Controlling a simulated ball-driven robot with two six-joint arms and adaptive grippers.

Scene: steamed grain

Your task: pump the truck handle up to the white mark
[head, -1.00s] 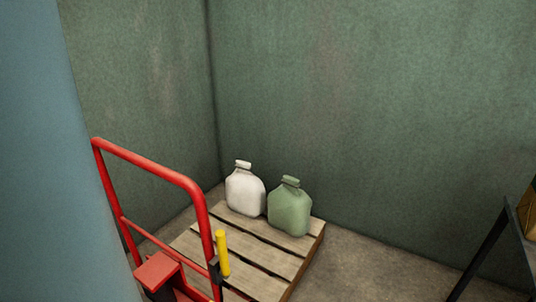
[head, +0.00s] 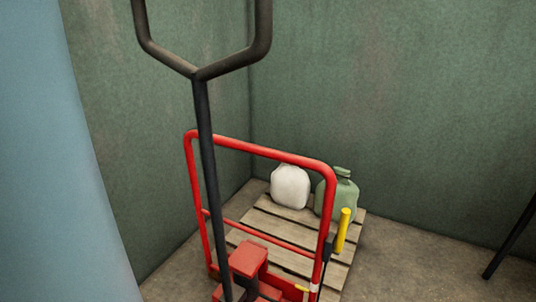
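The truck's black handle (head: 207,160) rises nearly upright from its red base, with a forked loop grip at the top cut off by the upper edge. The red tubular frame (head: 255,148) stands behind it. A red block (head: 248,258) sits at the handle's foot. A small whitish band (head: 314,288) shows low on the frame's right post; I cannot tell if it is the white mark. A yellow lever (head: 342,231) stands beside that post. Neither of my grippers is in view.
A wooden pallet (head: 284,233) lies behind the frame. A white sack (head: 290,187) and a green sack (head: 345,194) stand on it. Green walls close the corner behind. A pale blue surface (head: 75,180) fills the left side. A dark leg (head: 510,237) stands at the right.

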